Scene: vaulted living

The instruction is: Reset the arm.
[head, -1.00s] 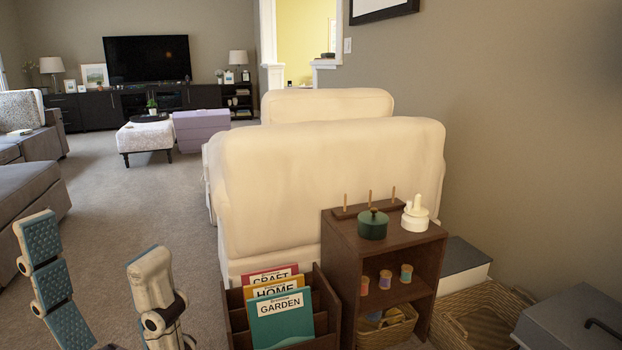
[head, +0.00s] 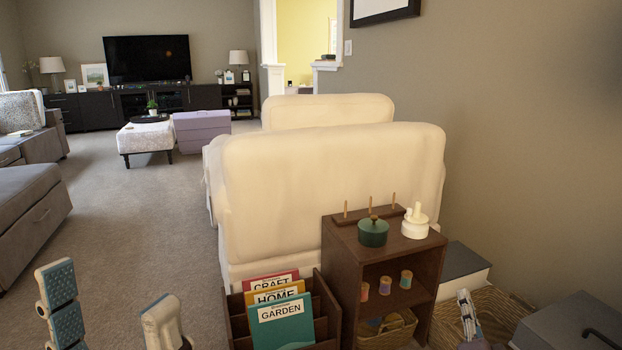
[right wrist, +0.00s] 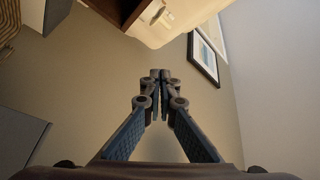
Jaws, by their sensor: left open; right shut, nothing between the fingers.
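My left gripper (head: 112,305) is at the lower left of the head view, its two blue-padded fingers apart with nothing between them. It is over the carpet, left of the magazine rack. My right gripper (head: 464,300) shows at the lower right of the head view, in front of the wicker basket and right of the wooden shelf. In the right wrist view its fingertips (right wrist: 160,76) meet and hold nothing. Part of the right arm is cut off by the bottom edge of the head view.
A dark wooden shelf (head: 345,260) bears a green pot (head: 373,233) and a white jar (head: 415,224). A rack (head: 328,302) holds several magazines. A wicker basket (head: 510,320) and a grey box (head: 575,327) stand at right. A cream armchair (head: 320,180) is behind. Carpet (head: 150,220) is clear at left.

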